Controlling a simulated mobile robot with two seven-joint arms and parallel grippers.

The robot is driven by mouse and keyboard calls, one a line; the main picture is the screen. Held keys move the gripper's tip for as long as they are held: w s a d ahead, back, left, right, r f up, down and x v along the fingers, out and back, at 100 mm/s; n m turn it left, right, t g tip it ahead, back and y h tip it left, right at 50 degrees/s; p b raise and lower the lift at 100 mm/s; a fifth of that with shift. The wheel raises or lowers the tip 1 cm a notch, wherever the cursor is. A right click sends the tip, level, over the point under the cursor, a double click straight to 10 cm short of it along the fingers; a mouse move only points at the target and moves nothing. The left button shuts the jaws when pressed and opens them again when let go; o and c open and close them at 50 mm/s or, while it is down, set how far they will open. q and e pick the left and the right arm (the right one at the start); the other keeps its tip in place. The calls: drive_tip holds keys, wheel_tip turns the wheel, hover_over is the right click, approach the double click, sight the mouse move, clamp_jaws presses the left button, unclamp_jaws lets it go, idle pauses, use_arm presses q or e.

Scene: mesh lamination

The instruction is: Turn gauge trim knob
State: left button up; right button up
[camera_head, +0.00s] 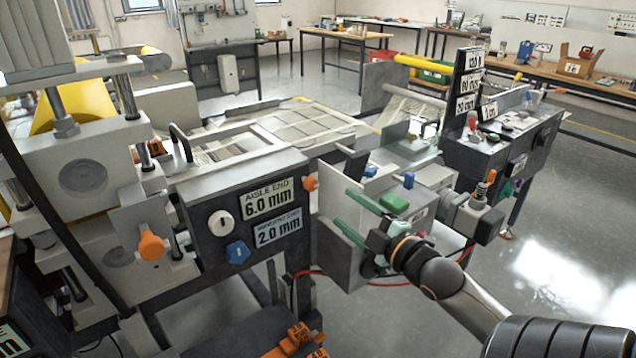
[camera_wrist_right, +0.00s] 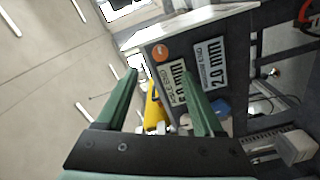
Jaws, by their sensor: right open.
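The dark gauge panel (camera_head: 205,258) carries a round white knob (camera_head: 222,222) with a dark mark, a blue knob (camera_head: 237,252) below it, and an orange button (camera_head: 310,183) at its right edge. No knob label is readable, so I cannot tell which is the trim knob. Plates read "AISLE END 6.0 mm" (camera_head: 267,199) and "2.0 mm" (camera_head: 277,232). My right gripper (camera_head: 343,207) is open and empty, right of the panel. In the right wrist view, its green fingers (camera_wrist_right: 158,70) spread before the panel, with the blue knob (camera_wrist_right: 220,107) partly behind one finger. My left gripper is out of view.
An orange knob (camera_head: 151,245) sits on the roller frame at left. A bench with green and blue parts (camera_head: 395,202) stands close behind my right gripper. A red cable (camera_head: 375,283) runs below. Open floor (camera_head: 550,235) lies to the right.

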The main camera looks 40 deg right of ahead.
sight(314, 186)
drive_tip(key=w, duration=0.8)
drive_tip(key=w+d, duration=0.1)
drive_tip(key=w, duration=0.3)
drive_tip(key=shift+d, duration=0.1)
drive_tip(key=shift+c, duration=0.2)
clamp_jaws()
